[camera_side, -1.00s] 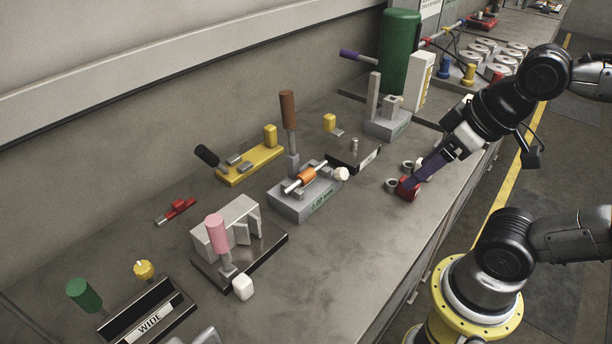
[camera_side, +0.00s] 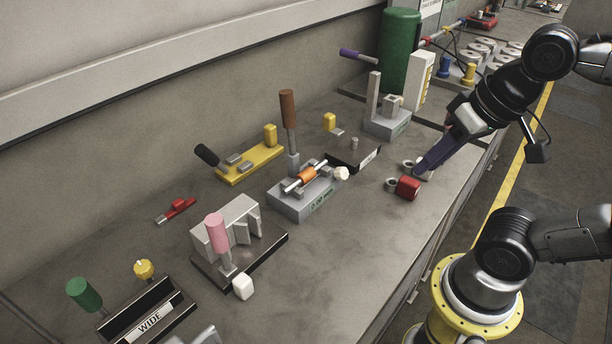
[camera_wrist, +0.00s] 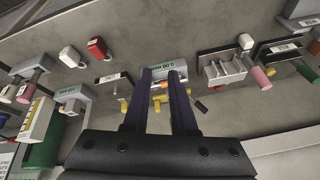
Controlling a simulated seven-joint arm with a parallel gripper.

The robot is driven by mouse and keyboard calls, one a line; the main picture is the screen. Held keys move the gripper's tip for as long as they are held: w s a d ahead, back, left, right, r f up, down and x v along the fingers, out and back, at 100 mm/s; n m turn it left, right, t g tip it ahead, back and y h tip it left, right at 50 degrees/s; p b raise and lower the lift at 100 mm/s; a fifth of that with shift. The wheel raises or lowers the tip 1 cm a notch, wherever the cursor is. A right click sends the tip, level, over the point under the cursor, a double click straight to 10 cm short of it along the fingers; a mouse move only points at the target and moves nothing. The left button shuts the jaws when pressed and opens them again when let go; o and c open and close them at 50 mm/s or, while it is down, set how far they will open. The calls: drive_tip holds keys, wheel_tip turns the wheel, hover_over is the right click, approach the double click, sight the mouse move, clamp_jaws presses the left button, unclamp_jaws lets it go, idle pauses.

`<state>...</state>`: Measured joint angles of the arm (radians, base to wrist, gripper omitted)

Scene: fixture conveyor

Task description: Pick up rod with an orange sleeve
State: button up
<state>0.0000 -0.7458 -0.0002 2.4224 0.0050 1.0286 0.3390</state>
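The rod with an orange sleeve (camera_side: 308,174) lies across a grey vise-like fixture (camera_side: 300,207) at the middle of the bench in the side view. Its shiny ends stick out past the sleeve. A white knob sits at the fixture's right end. My gripper (camera_side: 422,172) has dark purple fingers and is to the right of the rod, apart from it, close behind a red block. In the wrist view my gripper (camera_wrist: 160,71) shows two separated fingers with nothing held between them. The grey fixture appears there beyond the fingertips, and the fingers partly hide it.
The red block (camera_side: 408,189) and small grey nuts (camera_side: 391,185) lie near my fingers. A brown handle (camera_side: 288,108) stands up behind the rod. A yellow clamp (camera_side: 252,165) and a pink-handled clamp (camera_side: 217,232) stand to the left. The front bench strip is clear.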

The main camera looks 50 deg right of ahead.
drive_tip(key=w+r+m+g, duration=0.1)
drive_tip(key=w+r+m, duration=0.3)
drive_tip(key=r+m, duration=0.15)
drive_tip(key=m+g, duration=0.7)
drive_tip(key=m, duration=0.2)
hover_over(285, 188)
drive_tip(key=s+d, duration=0.2)
wheel_tip(285, 188, down, 2)
drive_tip(key=w+f+g, duration=0.1)
drive_tip(key=f, duration=0.4)
drive_tip(key=w+a+f, duration=0.1)
drive_tip(key=w+f, duration=0.1)
drive_tip(key=f, duration=0.3)
drive_tip(key=w+a+f+g, duration=0.1)
drive_tip(key=w+f, duration=0.1)
drive_tip(key=f, duration=0.4)
drive_tip(key=shift+w+f+g, duration=0.1)
drive_tip(key=shift+w+g, duration=0.05)
drive_tip(key=shift+g, duration=0.15)
drive_tip(key=shift+x, duration=2.75)
clamp_jaws()
